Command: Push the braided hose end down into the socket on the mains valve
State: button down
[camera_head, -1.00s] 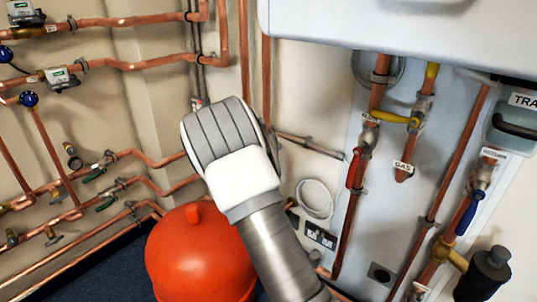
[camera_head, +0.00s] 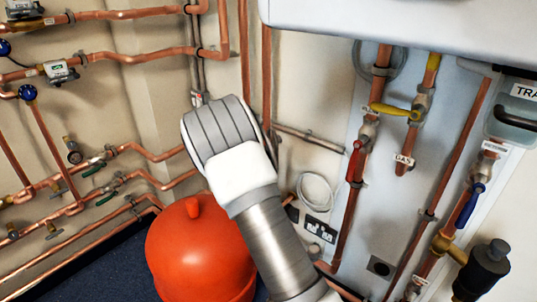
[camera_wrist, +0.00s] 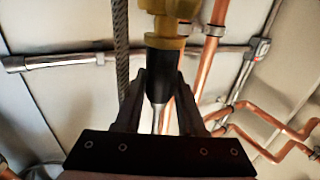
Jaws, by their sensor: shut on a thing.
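My gripper (camera_wrist: 161,82) shows in the wrist view with its two dark fingers on either side of a black sleeve with a silver stem (camera_wrist: 160,72), which looks like the hose end. It is shut on it. The sleeve's far end meets a yellow brass fitting (camera_wrist: 166,22), which may be the mains valve socket; I cannot tell how deep it sits. A grey braided length of hose (camera_wrist: 121,45) runs beside the left finger. In the head view my arm hides the gripper, the hose end and the socket.
A red-orange vessel (camera_head: 200,260) stands on the floor close to my arm. Copper pipes (camera_head: 130,62) with valves line the left wall. A white panel (camera_head: 430,30), a yellow gas handle (camera_head: 390,110) and a red-handled valve (camera_head: 356,160) are to the right.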

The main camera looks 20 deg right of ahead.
jog(key=shift+f, duration=0.75)
jog(key=shift+c, duration=2.2)
grip_release()
jog(key=p+v, duration=0.3)
jog(key=v, duration=1.4)
jog(key=shift+s+p, duration=0.2)
jog(key=shift+p, duration=0.2)
